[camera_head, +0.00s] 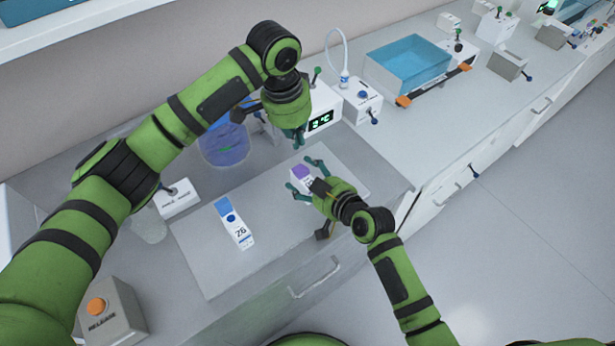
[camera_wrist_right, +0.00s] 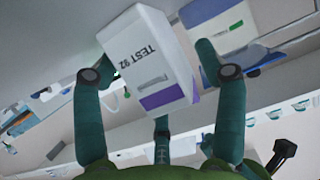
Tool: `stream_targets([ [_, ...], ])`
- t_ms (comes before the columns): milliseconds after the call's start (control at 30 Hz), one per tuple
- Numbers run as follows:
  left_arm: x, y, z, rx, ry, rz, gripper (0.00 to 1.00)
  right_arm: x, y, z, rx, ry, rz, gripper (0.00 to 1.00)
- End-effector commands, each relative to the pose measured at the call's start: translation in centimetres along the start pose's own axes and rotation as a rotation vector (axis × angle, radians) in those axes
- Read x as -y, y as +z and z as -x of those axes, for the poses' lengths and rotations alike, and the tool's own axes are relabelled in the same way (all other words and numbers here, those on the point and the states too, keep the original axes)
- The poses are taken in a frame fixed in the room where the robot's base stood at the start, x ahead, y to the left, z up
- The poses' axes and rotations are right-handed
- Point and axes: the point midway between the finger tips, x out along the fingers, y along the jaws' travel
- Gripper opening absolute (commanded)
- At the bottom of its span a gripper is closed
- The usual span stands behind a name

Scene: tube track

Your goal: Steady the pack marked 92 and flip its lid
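The pack marked 92 is a white box with a purple end; in the head view it (camera_head: 301,173) stands on the grey mat, partly hidden by my right gripper. In the right wrist view the pack (camera_wrist_right: 150,60) shows the print TEST 92 and sits between the fingers. My right gripper (camera_head: 305,175) is open around it, also in the right wrist view (camera_wrist_right: 150,65), with a gap on the right finger's side; left-side contact is unclear. My left gripper (camera_head: 298,136) hangs fingers down above and behind the pack, apart from it; its finger opening is hard to see.
Another white pack (camera_head: 236,226) with a blue top, its mark looking like 26, is on the mat (camera_head: 205,262) to the left. A blue container (camera_head: 225,145), a display box (camera_head: 322,118) and a small white box (camera_head: 178,198) stand behind. A release button box (camera_head: 108,312) is front left.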

Motion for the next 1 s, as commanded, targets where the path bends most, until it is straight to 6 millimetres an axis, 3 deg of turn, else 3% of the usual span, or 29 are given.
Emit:
stream_targets([
  [267, 0.0, 0.0, 0.0, 0.000, 0.000, 0.000, 0.00, 0.0, -0.1, 0.1, -0.002, 0.001, 0.001, 0.74],
  [433, 0.0, 0.0, 0.0, 0.000, 0.000, 0.000, 0.00, -0.1, 0.0, 1.3, -0.001, 0.002, 0.003, 0.74],
  [800, 0.0, 0.0, 0.0, 0.000, 0.000, 0.000, 0.00, 0.0, 0.1, 8.6, 0.002, 0.001, 0.003, 0.74],
  [1000, 0.0, 0.0, 0.0, 0.000, 0.000, 0.000, 0.00, 0.0, 0.1, 11.3, 0.000, 0.000, 0.001, 0.74],
])
